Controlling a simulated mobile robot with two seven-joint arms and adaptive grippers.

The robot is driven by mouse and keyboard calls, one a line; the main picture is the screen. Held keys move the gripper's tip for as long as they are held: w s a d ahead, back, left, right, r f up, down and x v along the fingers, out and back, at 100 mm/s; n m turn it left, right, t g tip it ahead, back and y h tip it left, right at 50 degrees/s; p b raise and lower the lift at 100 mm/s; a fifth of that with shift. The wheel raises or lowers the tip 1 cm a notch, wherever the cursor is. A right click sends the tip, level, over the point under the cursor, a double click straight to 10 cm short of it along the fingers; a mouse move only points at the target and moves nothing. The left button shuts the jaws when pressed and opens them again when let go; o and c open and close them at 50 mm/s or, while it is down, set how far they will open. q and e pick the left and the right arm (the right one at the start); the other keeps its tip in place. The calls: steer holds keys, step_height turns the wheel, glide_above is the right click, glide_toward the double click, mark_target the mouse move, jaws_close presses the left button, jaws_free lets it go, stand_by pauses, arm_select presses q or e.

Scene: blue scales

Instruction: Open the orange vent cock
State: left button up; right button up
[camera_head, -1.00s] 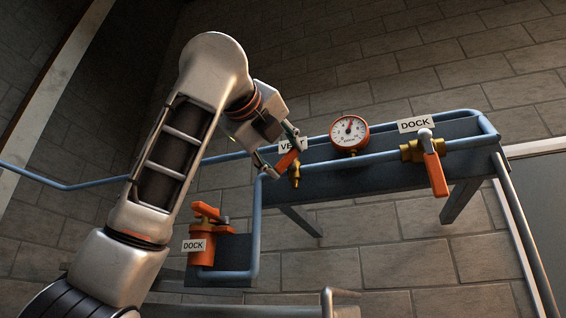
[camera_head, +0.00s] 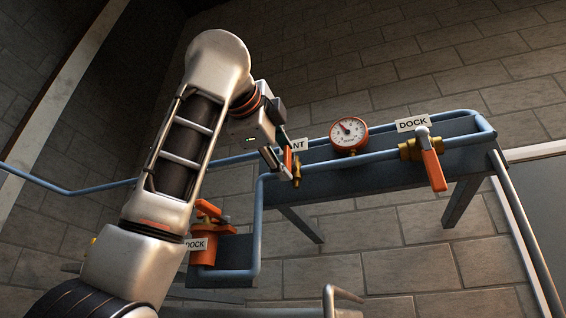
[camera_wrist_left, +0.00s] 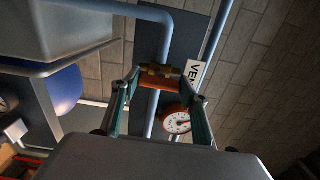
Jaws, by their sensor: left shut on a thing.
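The vent cock has a small brass body (camera_head: 297,178) under the pipe and an orange handle (camera_head: 288,159), which stands nearly upright in the head view. My left gripper (camera_head: 283,160) is shut on the handle and partly hides it. In the left wrist view the orange handle (camera_wrist_left: 160,85) lies crosswise between the two fingertips of my left gripper (camera_wrist_left: 160,82), with the brass body (camera_wrist_left: 160,71) just beyond. The vent label (camera_head: 300,145) is partly covered by the gripper. My right gripper is not in view.
A round pressure gauge (camera_head: 348,133) stands right of the cock, its needle pointing to the upper left. A brass dock valve with an orange lever (camera_head: 433,170) is farther right. An orange dock fitting (camera_head: 204,250) sits lower left. Blue pipes (camera_head: 257,225) run close around the gripper.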

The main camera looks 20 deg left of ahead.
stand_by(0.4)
arm_select(q)
steer(key=o, duration=1.1)
steer(key=shift+s, duration=0.1)
steer(key=s, duration=1.1)
steer(key=shift+s+a, duration=0.25)
steer(key=shift+s, duration=0.15)
